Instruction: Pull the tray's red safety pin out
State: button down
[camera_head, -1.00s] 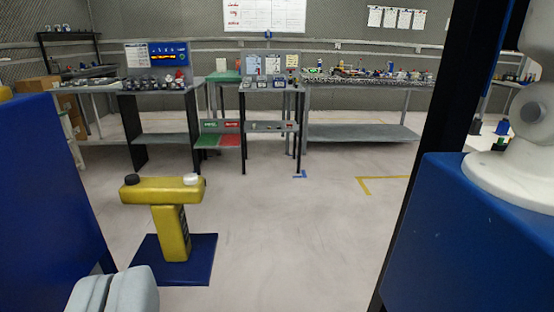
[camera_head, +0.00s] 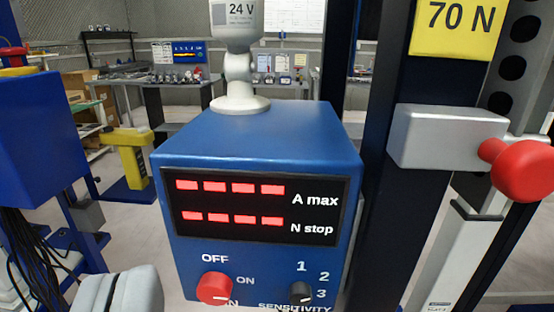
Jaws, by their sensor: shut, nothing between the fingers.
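My gripper (camera_head: 108,292) shows at the bottom left as two grey rounded fingers pressed together, with nothing between them. A red round knob (camera_head: 522,170) sticks out from a light grey block (camera_head: 440,136) at the right, below a yellow "70 N" sign (camera_head: 458,28). I cannot tell whether this knob is the safety pin. I cannot make out a tray for certain. My gripper is well to the left of the knob and apart from it.
A blue control box (camera_head: 256,150) with red displays, a red switch (camera_head: 214,288) and a black dial (camera_head: 300,292) fills the middle. A dark post (camera_head: 398,200) stands right of it. Left are a blue block (camera_head: 35,135) and a yellow stand (camera_head: 130,160). Workbenches (camera_head: 165,84) stand behind.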

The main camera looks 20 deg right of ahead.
aim_at(522, 169)
jog(key=k+l, duration=0.25)
jog(key=l, duration=0.15)
jog(key=k+l, duration=0.25)
jog(key=l, duration=0.15)
jog(key=k+l, duration=0.25)
jog(key=l, duration=0.15)
jog(key=k+l, duration=0.3)
jog(key=k+l+z, duration=0.1)
jog(key=k+l, duration=0.15)
jog(key=l, duration=0.2)
jog(key=k+l, duration=0.25)
jog(key=l, duration=0.2)
